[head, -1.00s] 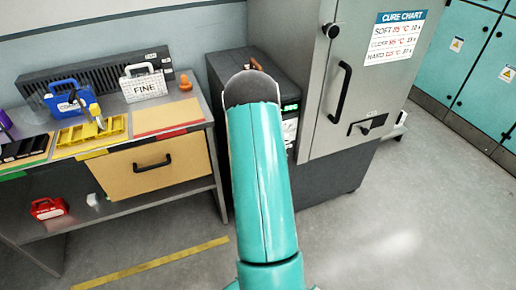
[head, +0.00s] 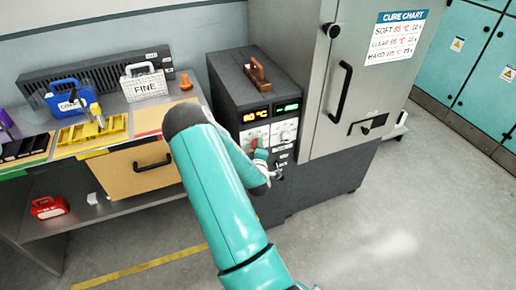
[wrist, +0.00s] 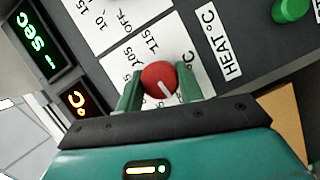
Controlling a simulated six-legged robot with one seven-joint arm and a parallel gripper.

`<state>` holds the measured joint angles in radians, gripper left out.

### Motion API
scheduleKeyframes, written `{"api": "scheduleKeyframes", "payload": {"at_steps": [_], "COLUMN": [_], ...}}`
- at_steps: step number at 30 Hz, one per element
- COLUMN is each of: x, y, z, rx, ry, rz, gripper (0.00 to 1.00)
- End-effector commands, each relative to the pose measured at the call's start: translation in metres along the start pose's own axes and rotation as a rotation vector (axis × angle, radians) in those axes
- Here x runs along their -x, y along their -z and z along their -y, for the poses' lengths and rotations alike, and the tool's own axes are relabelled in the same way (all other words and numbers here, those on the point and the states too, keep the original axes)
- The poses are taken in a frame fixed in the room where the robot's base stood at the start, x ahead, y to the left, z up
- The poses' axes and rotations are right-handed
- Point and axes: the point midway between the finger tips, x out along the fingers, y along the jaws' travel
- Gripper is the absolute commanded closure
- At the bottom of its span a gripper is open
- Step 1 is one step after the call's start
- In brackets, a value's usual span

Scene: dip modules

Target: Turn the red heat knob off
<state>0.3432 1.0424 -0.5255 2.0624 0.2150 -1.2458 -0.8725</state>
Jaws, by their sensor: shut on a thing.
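The red heat knob (wrist: 159,77) sits on a white dial plate beside a "HEAT °C" label (wrist: 218,42). A white pointer line on its face runs toward the lower right in the wrist view. My gripper (wrist: 160,90) has one green finger on each side of the knob and is shut on it. In the head view my gripper (head: 262,156) is at the front of the dark control box (head: 228,92), partly hidden by my arm. The orange temperature display (head: 257,115) is lit, seeming to read 80 °C. Much of the heat dial's scale is hidden by the knob and fingers.
A second dial plate (wrist: 112,18) marked "OFF" lies beside the heat dial, and a green knob (wrist: 291,9) is at the upper right. A grey oven door (head: 340,85) with a cure chart (head: 394,38) stands right of the box. A workbench (head: 150,100) with caddies is left.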

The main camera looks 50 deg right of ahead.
Motion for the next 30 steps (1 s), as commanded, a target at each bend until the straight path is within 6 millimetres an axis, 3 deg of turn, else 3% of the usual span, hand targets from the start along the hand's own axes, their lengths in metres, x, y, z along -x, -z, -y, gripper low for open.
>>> {"api": "scheduleKeyframes", "payload": {"at_steps": [19,20,22,30], "x": [0.0002,0.0002,0.0002,0.0002], "y": [-0.0007,-0.0007,-0.0006,-0.0003], "z": [-0.0002,-0.0002,-0.0002,0.0001], "rx": [0.053,0.053,0.052,0.051], "ry": [-0.023,-0.022,-0.022,-0.022], "rz": [0.001,0.001,0.001,0.000], "gripper": [0.86,0.57,0.44,0.41]}}
